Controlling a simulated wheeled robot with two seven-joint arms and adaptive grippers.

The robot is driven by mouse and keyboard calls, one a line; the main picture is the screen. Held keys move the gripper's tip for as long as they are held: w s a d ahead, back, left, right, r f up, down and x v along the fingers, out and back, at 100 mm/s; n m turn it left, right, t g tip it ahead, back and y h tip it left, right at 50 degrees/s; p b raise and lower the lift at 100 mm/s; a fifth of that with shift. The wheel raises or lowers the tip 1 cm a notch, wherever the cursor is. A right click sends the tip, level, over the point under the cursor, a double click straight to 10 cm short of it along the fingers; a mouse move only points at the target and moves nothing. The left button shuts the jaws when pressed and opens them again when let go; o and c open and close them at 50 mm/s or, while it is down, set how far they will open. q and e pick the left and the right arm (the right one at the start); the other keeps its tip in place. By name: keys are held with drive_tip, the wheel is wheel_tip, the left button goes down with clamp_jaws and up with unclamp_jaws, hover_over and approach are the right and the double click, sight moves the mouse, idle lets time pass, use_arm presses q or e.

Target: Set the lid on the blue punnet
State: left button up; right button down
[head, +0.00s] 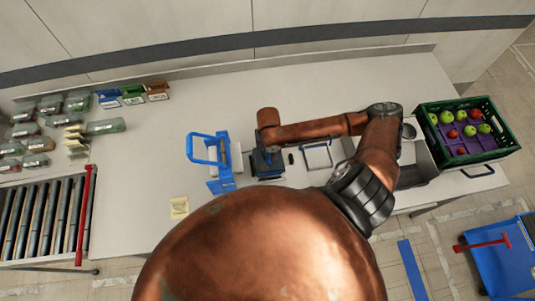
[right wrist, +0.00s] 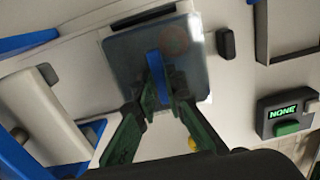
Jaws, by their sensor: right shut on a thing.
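My right gripper (head: 266,150) is over the middle of the table, pointing down. In the right wrist view my right gripper (right wrist: 158,85) is shut on an upright blue tab. The tab stands on a square, see-through grey-blue panel that looks like the lid (right wrist: 190,65). In the head view a dark blue square (head: 266,166) shows under the gripper. I cannot tell whether the lid rests on something or hangs above it. A blue-ended box (head: 108,99) with a white label stands at the back left; I cannot tell whether it is the blue punnet. My left gripper is out of view.
A blue frame (head: 203,149) stands just left of my right gripper. Green (head: 132,96) and brown (head: 157,92) boxes stand at the back. Several clear packs and a roller conveyor (head: 40,218) are left. A green crate (head: 424,125) of fruit is right. A "NONE" display (right wrist: 285,112) is nearby.

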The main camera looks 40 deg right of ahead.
idle(0.4)
drive_tip(key=c, duration=1.9)
unclamp_jaws()
drive_tip(key=shift+o, duration=0.3)
drive_tip(key=o, duration=0.3)
drive_tip(key=shift+r+p, duration=2.35)
drive_tip(key=shift+p, duration=0.25)
drive_tip(key=shift+r+p, duration=0.95)
drive_tip(key=shift+r, duration=0.2)
